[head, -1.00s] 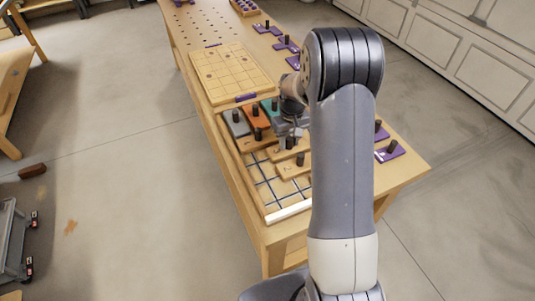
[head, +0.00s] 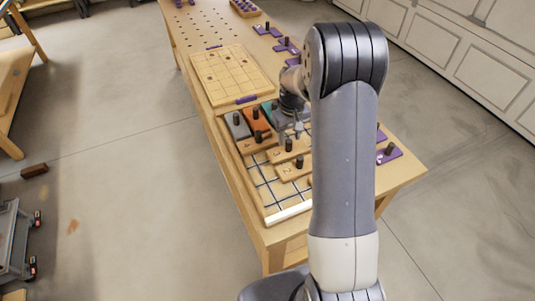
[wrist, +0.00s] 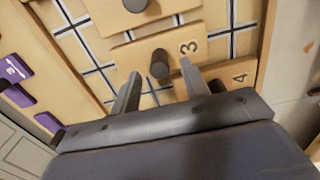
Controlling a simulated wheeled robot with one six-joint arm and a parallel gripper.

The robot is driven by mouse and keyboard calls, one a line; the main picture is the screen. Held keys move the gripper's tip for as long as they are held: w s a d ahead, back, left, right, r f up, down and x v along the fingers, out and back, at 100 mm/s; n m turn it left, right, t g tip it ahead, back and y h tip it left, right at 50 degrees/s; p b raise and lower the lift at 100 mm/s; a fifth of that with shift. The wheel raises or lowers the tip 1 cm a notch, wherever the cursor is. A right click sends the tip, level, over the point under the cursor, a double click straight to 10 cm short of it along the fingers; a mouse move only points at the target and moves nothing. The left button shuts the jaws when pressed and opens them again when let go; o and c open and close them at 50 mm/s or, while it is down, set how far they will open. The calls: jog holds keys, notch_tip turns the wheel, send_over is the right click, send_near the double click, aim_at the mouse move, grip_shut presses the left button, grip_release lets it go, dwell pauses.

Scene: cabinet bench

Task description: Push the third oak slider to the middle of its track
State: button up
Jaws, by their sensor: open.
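The third oak slider (wrist: 115,51), marked 3, lies across the gridded track board (head: 262,192); it also shows in the head view (head: 275,157). I cannot tell whether the tips are down at knob height. In the head view my gripper (head: 298,130) is just behind the knob, partly hidden by my arm, which also covers the board's right side.
The slider marked 4 (wrist: 241,76) lies beside the third, and another oak slider (head: 285,175) lies on the front side. Grey (head: 230,130), orange (head: 252,116) and teal blocks with knobs stand behind. Purple pieces (head: 391,156) lie along the bench's right edge.

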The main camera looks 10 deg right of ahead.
aim_at(289, 141)
jog(key=shift+r+p, duration=1.15)
jog(key=shift+r, duration=0.8)
